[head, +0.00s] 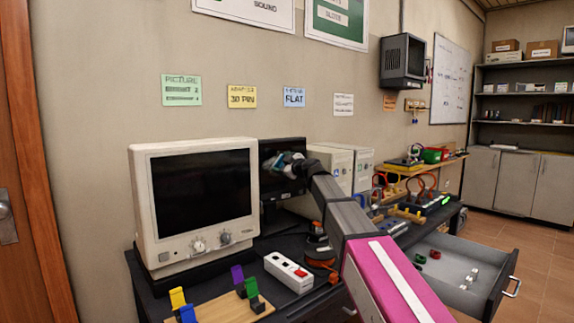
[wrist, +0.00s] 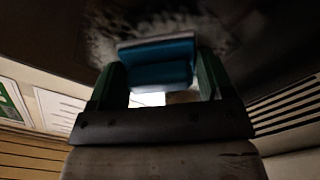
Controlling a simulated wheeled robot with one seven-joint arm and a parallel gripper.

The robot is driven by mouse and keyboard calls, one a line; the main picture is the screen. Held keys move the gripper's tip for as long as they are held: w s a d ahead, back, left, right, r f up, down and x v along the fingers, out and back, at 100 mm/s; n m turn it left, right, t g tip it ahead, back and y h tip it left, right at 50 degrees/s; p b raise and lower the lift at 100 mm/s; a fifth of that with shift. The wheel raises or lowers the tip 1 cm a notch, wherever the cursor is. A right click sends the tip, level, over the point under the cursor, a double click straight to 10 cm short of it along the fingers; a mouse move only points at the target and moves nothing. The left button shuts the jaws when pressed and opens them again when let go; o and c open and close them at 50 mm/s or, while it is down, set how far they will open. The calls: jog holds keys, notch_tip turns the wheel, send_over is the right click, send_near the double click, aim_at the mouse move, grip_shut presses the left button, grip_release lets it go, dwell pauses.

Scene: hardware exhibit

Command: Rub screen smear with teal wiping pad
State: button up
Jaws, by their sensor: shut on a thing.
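The teal wiping pad (wrist: 158,70) sits between the two dark green fingers of my gripper (wrist: 160,84) in the wrist view, and the gripper is shut on it. The pad is up at a dark screen (wrist: 275,45); whether it presses on the glass I cannot tell for sure. A pale, mottled smear (wrist: 103,40) shows on the screen around the pad, partly hidden behind it. In the head view my gripper (head: 280,163) is in front of the dark flat monitor (head: 294,182), and my arm hides part of that monitor.
A cream CRT monitor (head: 195,195) stands close on the left. Pale computer cases (head: 345,165) stand behind my arm. A white power strip (head: 289,272) and colored stands (head: 245,282) lie on the dark bench. An open drawer (head: 460,275) juts out at right.

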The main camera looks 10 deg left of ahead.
aim_at(270, 159)
jog(key=shift+s+a, duration=2.95)
jog(key=shift+s, duration=0.25)
jog(key=shift+r, duration=0.95)
jog(key=shift+w+d, duration=1.35)
jog(key=shift+d, duration=0.05)
jog(key=w+d, duration=0.7)
jog(key=w, duration=0.2)
jog(key=shift+d, duration=0.1)
jog(key=v, duration=0.6)
jog(key=shift+s+d, duration=0.1)
jog(key=shift+s, duration=0.05)
